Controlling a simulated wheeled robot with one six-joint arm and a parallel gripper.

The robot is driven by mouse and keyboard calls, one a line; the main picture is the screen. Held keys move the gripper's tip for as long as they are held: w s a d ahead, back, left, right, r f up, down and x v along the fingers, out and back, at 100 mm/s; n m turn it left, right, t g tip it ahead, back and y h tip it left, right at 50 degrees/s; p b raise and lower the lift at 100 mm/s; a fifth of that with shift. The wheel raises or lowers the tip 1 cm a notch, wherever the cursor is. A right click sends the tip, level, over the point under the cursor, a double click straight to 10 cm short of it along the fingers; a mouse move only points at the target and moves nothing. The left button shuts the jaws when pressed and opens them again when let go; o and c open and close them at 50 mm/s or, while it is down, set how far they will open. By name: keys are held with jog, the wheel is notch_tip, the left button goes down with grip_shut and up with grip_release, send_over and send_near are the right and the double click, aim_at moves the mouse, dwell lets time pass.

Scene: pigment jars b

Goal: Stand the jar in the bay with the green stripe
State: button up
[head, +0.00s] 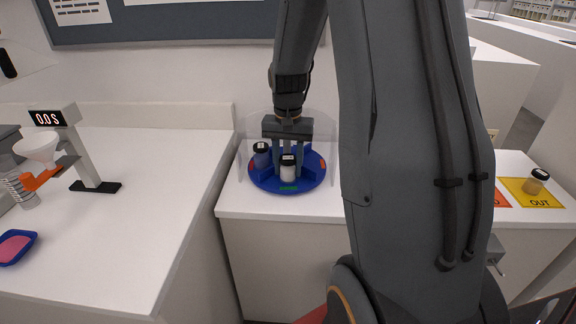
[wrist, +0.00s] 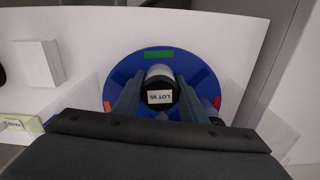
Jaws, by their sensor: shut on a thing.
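My gripper (head: 288,150) is shut on a white jar with a black lid (head: 288,171). In the wrist view the lid (wrist: 160,95) lies between the two fingers of my gripper (wrist: 160,103) and bears a white lot label. The jar is upright in the front bay of the round blue carousel (head: 262,185), just behind the green stripe (head: 289,188); the stripe also shows in the wrist view (wrist: 159,54). I cannot tell whether its base touches the floor of the bay. A second, blue-purple jar with a black lid (head: 261,156) stands in the bay to the left.
A clear curved shield (head: 322,128) stands behind the carousel. At right, a black-lidded jar (head: 536,182) stands on a yellow OUT mat (head: 516,190). The left counter holds a white funnel (head: 38,149), a display post (head: 84,150) and a blue dish (head: 30,238).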

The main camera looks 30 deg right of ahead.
aim_at(288, 158)
jog(key=shift+f, duration=0.2)
jog(key=o, duration=1.1)
notch_tip(288, 158, up, 12)
jog(key=shift+f+b, duration=0.2)
jog(key=shift+b, duration=0.6)
jog(key=shift+a+r, duration=0.1)
jog(key=shift+r, duration=0.05)
jog(key=s+a+f+n, duration=0.2)
jog(key=s+a+f, duration=0.1)
jog(key=s+a, duration=0.2)
jog(key=s+a+f+n, duration=0.3)
jog(key=s+a+f, duration=0.1)
jog(key=s+a, duration=0.1)
jog(key=s+a+f+n, duration=0.3)
jog(key=s+a+f, duration=0.1)
jog(key=s+a, duration=0.1)
jog(key=shift+s+t, duration=0.1)
jog(key=shift+t, duration=0.3)
